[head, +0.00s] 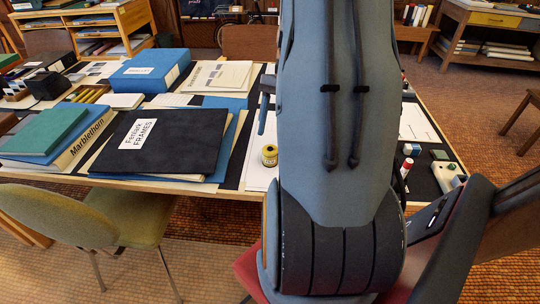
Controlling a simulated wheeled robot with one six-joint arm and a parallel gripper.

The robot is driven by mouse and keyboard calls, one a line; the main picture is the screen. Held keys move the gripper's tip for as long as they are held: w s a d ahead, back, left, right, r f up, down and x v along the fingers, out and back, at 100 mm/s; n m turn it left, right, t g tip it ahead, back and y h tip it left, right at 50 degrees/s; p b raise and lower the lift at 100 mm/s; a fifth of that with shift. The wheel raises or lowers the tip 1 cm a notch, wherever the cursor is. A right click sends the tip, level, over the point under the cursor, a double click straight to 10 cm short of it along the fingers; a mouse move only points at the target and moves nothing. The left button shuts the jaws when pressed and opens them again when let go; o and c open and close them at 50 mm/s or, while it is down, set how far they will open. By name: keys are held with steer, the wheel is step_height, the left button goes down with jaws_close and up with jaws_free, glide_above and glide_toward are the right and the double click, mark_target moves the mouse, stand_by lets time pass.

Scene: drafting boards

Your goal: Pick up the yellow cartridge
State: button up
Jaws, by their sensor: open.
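The yellow cartridge (269,155) is a small, short cylinder with a dark opening or mark on top. It stands upright near the front edge of the table, on a white sheet (260,177), just left of my arm. My large grey-blue arm fills the middle of the head view and hides much of the table behind it. My gripper's fingertips cannot be made out in this view. A narrow blue-grey piece shows at the arm's left edge, above the cartridge; I cannot tell what it is.
A black folder (160,142) labelled FRAMES lies left of the cartridge on larger sheets. A green book (43,132), a blue box (150,70) and papers crowd the table's left. Small bottles and blocks (411,150) stand right of my arm. A green chair (130,205) stands in front.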

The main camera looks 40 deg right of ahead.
mark_target(271, 148)
steer(key=shift+s+f, duration=0.1)
steer(key=shift+f, duration=0.25)
steer(key=shift+p+x, duration=0.6)
steer(key=shift+x, duration=2.95)
steer(key=c, duration=1.2)
